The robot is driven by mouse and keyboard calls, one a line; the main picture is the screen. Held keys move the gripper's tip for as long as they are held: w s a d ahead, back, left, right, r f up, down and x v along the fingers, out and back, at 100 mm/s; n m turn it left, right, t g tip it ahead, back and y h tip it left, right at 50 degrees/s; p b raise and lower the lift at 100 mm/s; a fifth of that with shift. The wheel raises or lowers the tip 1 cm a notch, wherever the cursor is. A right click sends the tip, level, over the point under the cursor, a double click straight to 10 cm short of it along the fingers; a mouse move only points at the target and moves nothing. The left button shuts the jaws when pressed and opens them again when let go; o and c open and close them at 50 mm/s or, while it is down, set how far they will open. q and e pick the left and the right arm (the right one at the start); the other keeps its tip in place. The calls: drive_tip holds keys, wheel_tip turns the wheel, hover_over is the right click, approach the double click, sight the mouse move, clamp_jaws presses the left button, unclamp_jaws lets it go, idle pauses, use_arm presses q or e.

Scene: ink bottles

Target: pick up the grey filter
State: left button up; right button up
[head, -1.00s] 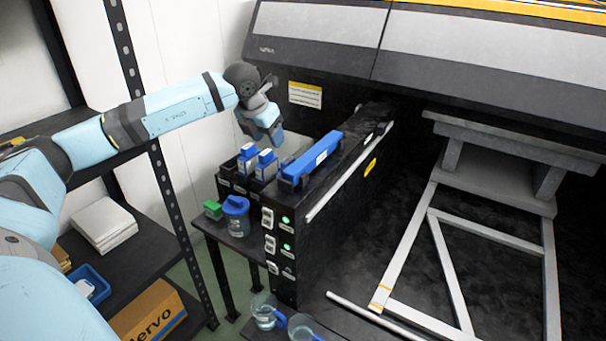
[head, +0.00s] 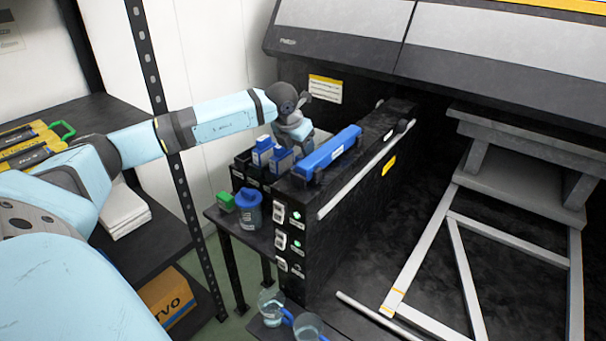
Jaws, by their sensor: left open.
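I cannot make out a grey filter for certain in the head view. My left gripper (head: 304,143) is open, just behind the blue bottles and beside the far end of the long blue bar; its fingertips are small and partly hidden. Blue ink bottles with white labels (head: 262,152) stand in the slots of the black rack (head: 254,183), left of the long blue bar (head: 330,150). Whether anything lies between or behind the fingers is hidden. My right gripper is out of view.
Shelves (head: 150,250) stand at left; the large printer's wall rises behind.

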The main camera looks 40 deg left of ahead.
use_arm(q)
drive_tip(key=x, duration=0.4)
drive_tip(key=shift+b, duration=0.35)
drive_tip(key=shift+w, duration=0.1)
drive_tip(key=shift+c, duration=0.7)
clamp_jaws()
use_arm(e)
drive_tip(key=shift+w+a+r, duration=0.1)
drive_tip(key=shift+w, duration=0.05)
use_arm(q)
drive_tip(key=shift+r, duration=0.1)
